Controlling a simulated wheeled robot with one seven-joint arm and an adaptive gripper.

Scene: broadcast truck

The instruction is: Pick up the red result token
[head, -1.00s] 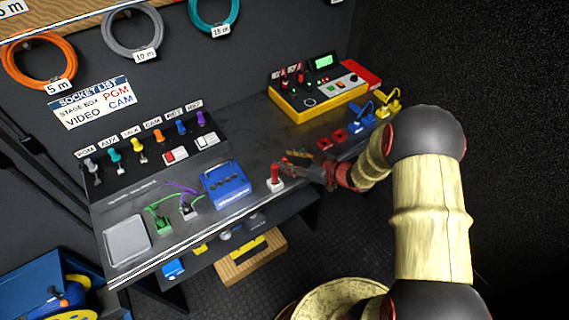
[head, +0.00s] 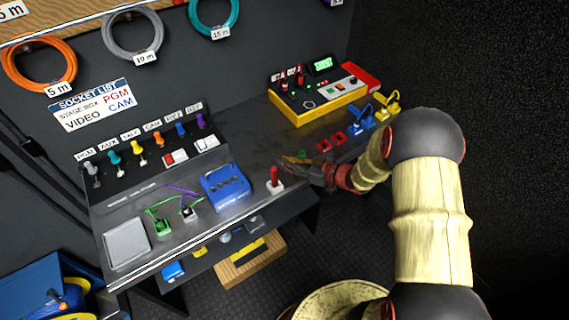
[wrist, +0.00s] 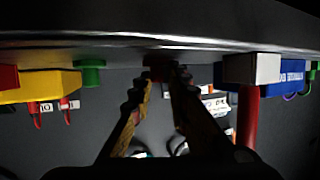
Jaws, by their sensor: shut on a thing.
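The red result token (wrist: 157,72) shows as a small dark red piece between my fingertips in the wrist view, close to the desk surface. My gripper (wrist: 158,84) is shut on it. In the head view my gripper (head: 292,163) is low over the dark desk, right of the red-handled lever, and its fingers hide the token. A green token (head: 302,154) stands just behind the fingers; it also shows left of them in the wrist view (wrist: 90,73). I cannot tell whether the red token touches the desk.
A red lever on a white base (head: 275,180) stands close left of my gripper. A blue box (head: 226,187) is further left. Red blocks (head: 331,141) and blue and yellow plugs (head: 375,111) lie to the right. A yellow console (head: 318,98) stands behind.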

